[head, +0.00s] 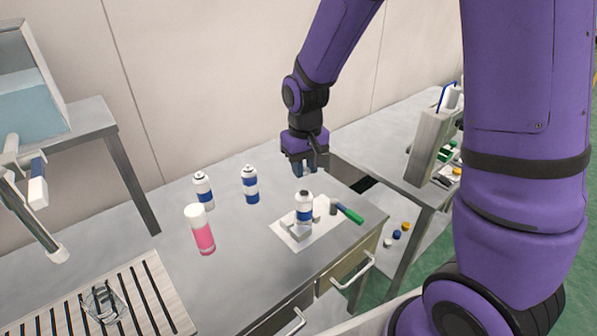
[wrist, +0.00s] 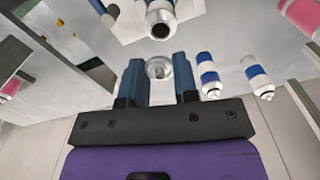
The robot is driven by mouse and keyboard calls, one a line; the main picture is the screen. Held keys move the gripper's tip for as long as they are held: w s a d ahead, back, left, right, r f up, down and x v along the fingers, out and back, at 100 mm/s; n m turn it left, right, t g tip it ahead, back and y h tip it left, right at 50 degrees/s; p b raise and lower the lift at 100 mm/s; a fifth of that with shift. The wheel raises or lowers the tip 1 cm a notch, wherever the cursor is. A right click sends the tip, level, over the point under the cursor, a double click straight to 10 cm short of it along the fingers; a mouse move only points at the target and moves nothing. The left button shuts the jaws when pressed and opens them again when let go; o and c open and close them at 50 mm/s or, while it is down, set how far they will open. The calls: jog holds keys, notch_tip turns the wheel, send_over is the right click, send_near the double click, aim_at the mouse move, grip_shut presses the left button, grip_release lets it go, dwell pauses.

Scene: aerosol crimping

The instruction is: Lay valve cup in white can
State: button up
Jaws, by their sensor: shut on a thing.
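The white can (head: 304,212) with a blue band stands upright on a pale plate on the bench, and its open top looks dark. In the wrist view the can (wrist: 160,18) shows at the top with its round opening facing me. My gripper (head: 305,168) points down above and behind the can, apart from it. In the wrist view the small round silvery valve cup (wrist: 159,68) sits between the two blue fingertips of my gripper (wrist: 160,75), which is shut on it. In the head view the cup cannot be made out.
Two capped blue-banded cans (head: 250,184) (head: 204,190) and a pink bottle (head: 201,232) stand left of the plate (head: 285,240). A green-handled tool (head: 348,213) lies at its right. A slatted rack (head: 150,285) is at the lower left. Bare bench lies between bottle and rack.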

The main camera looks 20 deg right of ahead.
aim_at(304, 195)
jog(key=shift+f, duration=2.65)
jog(key=o, duration=1.5)
jog(key=shift+r, duration=0.1)
jog(key=shift+r, duration=3.4)
jog(key=shift+r, duration=0.1)
